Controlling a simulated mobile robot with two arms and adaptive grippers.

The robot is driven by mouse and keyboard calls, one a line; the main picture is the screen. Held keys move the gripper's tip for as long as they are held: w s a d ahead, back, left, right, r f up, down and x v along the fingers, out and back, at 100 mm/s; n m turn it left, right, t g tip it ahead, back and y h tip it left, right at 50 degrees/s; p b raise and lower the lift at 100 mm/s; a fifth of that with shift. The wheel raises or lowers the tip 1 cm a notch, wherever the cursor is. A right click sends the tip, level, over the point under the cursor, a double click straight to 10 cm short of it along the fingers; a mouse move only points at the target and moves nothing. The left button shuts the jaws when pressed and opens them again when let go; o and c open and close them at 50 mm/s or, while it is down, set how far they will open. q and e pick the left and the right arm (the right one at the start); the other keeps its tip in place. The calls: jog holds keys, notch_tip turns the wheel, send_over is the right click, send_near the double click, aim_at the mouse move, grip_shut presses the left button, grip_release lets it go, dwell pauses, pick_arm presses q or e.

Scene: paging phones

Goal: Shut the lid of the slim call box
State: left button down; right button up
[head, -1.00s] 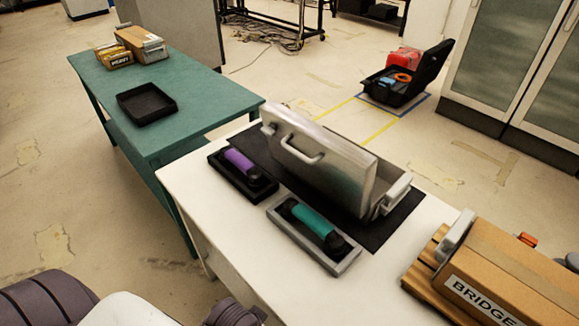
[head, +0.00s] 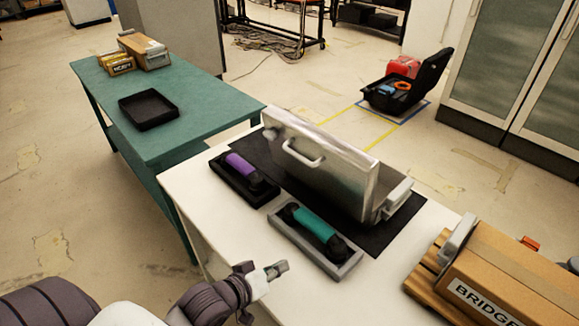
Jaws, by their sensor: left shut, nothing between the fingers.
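The slim call box is a grey metal case (head: 394,199) on a black mat on the white table. Its lid (head: 318,165) stands raised, with its handle facing me, and hides most of the box's inside. My left gripper (head: 283,266) is shut and empty at the table's front edge, in front of and below the lid, apart from it. My right gripper is not in view.
A black tray with a purple handset (head: 240,164) and a grey tray with a teal handset (head: 314,222) lie in front of the lid. A cardboard box (head: 510,270) marked "BRIDGE" stands at right. A green table (head: 190,95) stands behind at left.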

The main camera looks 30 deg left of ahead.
pick_arm(q)
jog(key=w+a+r+n+t+h, duration=0.2)
jog(key=w+a+r+n+t, duration=0.1)
jog(key=r+n+t, duration=0.1)
jog(key=n+t+h, duration=0.2)
jog(key=n+t, duration=0.3)
send_near(297, 158)
jog(key=p+x, duration=0.4)
jog(key=x, duration=0.2)
jog(key=shift+w+d+r, duration=0.1)
jog(key=shift+w+d, duration=0.1)
jog(key=shift+w, duration=0.45)
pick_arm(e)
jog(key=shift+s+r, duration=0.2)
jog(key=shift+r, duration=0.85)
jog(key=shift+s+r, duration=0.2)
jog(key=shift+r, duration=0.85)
pick_arm(q)
jog(key=shift+r, duration=0.1)
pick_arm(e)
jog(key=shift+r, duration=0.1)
